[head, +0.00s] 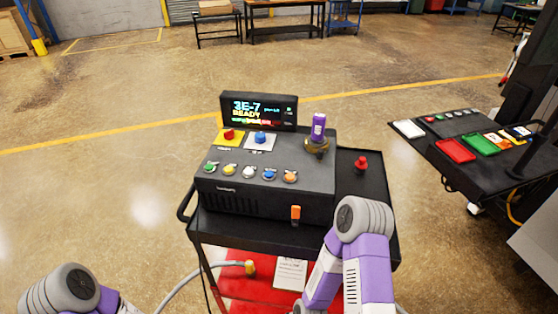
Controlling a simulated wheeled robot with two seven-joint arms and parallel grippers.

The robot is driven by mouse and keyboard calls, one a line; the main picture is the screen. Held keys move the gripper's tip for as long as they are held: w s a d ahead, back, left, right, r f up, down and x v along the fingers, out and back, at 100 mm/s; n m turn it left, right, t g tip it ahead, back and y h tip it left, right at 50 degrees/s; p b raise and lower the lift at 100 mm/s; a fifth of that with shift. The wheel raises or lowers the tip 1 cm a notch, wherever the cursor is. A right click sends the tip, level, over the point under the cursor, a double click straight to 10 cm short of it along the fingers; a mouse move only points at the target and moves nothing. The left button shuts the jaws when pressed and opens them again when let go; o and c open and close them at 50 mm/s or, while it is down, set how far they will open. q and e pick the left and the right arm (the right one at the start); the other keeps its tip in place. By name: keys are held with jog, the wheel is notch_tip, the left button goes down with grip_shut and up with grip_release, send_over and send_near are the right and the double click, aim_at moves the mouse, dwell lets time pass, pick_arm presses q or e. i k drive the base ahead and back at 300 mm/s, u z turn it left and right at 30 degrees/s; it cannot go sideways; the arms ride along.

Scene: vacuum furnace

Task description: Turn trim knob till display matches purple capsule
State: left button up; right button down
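A purple capsule (318,126) with a white label stands upright in a brass-coloured round holder (317,146) on the right of the black control box (265,200). The display (259,111) at the back of the box is lit and reads "3E-7" with "READY" below; its smaller text is unreadable. A blue knob (260,137) on a white plate sits below the display; I cannot tell whether it is the trim knob. My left arm shows at the bottom left and my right arm in front of the cart. Neither gripper's fingers show.
A red knob (229,134) on a yellow plate and several coloured buttons (249,171) are on the box. An orange lever (295,214) is on its front. A red mushroom-shaped knob (361,163) stands to the right. A black side table (475,165) holds coloured trays.

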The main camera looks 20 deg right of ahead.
aim_at(260, 137)
jog(key=z, duration=1.35)
jog(key=k, duration=0.65)
jog(key=u, duration=0.35)
jog(key=i, duration=1)
